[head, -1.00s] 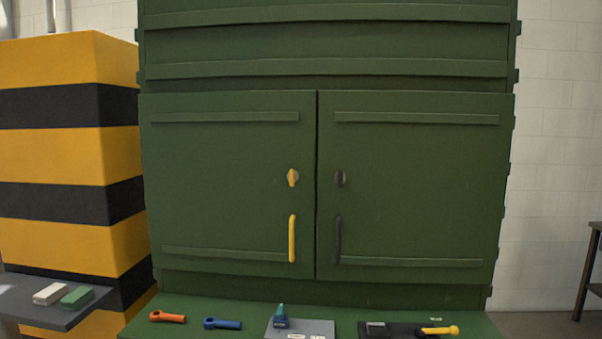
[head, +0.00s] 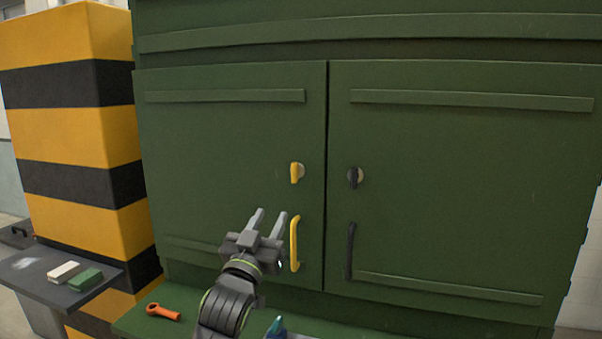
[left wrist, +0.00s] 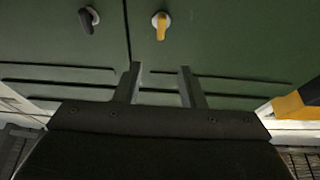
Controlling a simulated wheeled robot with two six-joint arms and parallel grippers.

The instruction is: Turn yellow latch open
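The yellow latch (head: 296,172) is a small knob on a pale round plate, on the left green cabinet door (head: 225,140). It stands roughly upright. It also shows in the left wrist view (left wrist: 161,24), beyond the fingertips. A yellow bar handle (head: 294,238) is below it on the same door. My left gripper (head: 269,220) is open and empty, below and left of the latch and just left of the handle, apart from the latch. Its two fingers also show in the left wrist view (left wrist: 160,72). My right gripper is not in view.
The right door (head: 455,190) has a black latch (head: 355,177) and black handle (head: 350,250). A green ledge (head: 135,318) below holds an orange tool (head: 163,311). A yellow-black striped block (head: 80,140) and a side shelf (head: 60,290) stand at left.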

